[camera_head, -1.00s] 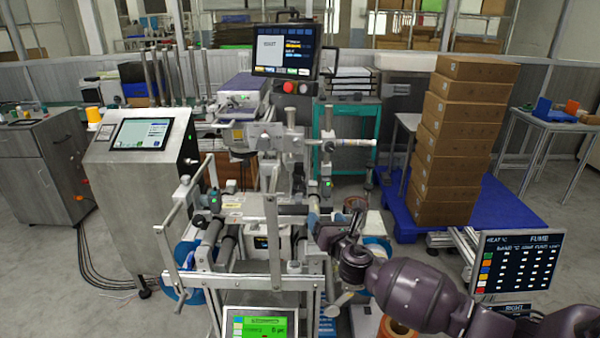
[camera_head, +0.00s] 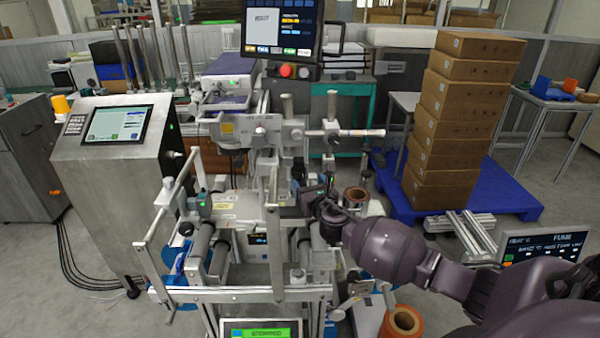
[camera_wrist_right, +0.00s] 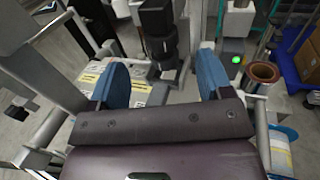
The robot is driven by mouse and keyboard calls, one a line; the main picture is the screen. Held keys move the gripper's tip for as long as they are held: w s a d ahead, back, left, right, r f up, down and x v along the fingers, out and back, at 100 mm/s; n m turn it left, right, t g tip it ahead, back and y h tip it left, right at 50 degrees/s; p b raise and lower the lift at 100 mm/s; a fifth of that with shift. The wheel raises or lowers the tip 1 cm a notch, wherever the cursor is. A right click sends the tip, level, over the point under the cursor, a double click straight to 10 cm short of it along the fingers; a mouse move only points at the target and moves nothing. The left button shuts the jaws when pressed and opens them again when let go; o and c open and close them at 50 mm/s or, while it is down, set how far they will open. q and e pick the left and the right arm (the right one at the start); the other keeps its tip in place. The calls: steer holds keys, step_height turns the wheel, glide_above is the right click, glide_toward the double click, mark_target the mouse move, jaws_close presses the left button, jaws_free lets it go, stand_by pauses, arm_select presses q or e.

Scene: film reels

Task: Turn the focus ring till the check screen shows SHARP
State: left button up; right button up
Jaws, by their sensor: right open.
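My right gripper (camera_head: 314,199) reaches in from the right over the middle of the machine. In the right wrist view its two blue fingertips (camera_wrist_right: 161,80) are wide apart with nothing between them. A black stepped cylinder (camera_wrist_right: 162,45), which looks like a lens with the focus ring, hangs beyond the fingers, roughly in line with the gap and apart from them. In the head view I cannot make out the ring. A black monitor (camera_head: 280,27) stands above the machine, its top cut off. Its white panel carries a small word too blurred to read, so I cannot confirm which is the check screen.
A green-lit screen (camera_head: 262,333) is at the bottom edge. A steel console (camera_head: 115,180) stands left, stacked cartons (camera_head: 457,120) on a blue pallet (camera_head: 408,215) right. Metal posts and rollers crowd my right gripper. An orange-brown reel (camera_head: 403,322) lies below my arm.

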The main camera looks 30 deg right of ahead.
mark_target(298, 173)
arm_select(q)
steer(key=shift+w+d+b, duration=0.15)
steer(key=shift+w+b, duration=0.2)
steer(key=shift+w, duration=0.2)
arm_select(e)
steer(key=x, duration=0.6)
steer(key=shift+w, duration=0.4)
steer(key=shift+d, duration=0.1)
steer(key=c, duration=0.9)
steer(key=shift+r+m+h+p, duration=0.1)
steer(key=shift+m+h+p, duration=0.5)
steer(key=shift+h, duration=0.1)
steer(key=shift+c, duration=0.2)
steer(key=shift+w+a+m+g+h+p, duration=0.1)
steer(key=shift+a+m+g+h+p, duration=0.15)
steer(key=shift+m+g+h+p, duration=0.65)
arm_select(q)
steer(key=shift+s+r, duration=0.3)
steer(key=shift+r, duration=0.65)
arm_select(e)
steer(key=shift+a+m+g+h, duration=0.1)
steer(key=shift+m+g+h, duration=0.45)
steer(key=shift+h, duration=0.5)
steer(key=shift+m+g+h, duration=0.45)
steer(key=shift+m+h, duration=0.2)
steer(key=shift+h, duration=0.4)
steer(key=o, duration=0.9)
steer(key=shift+o, duration=0.2)
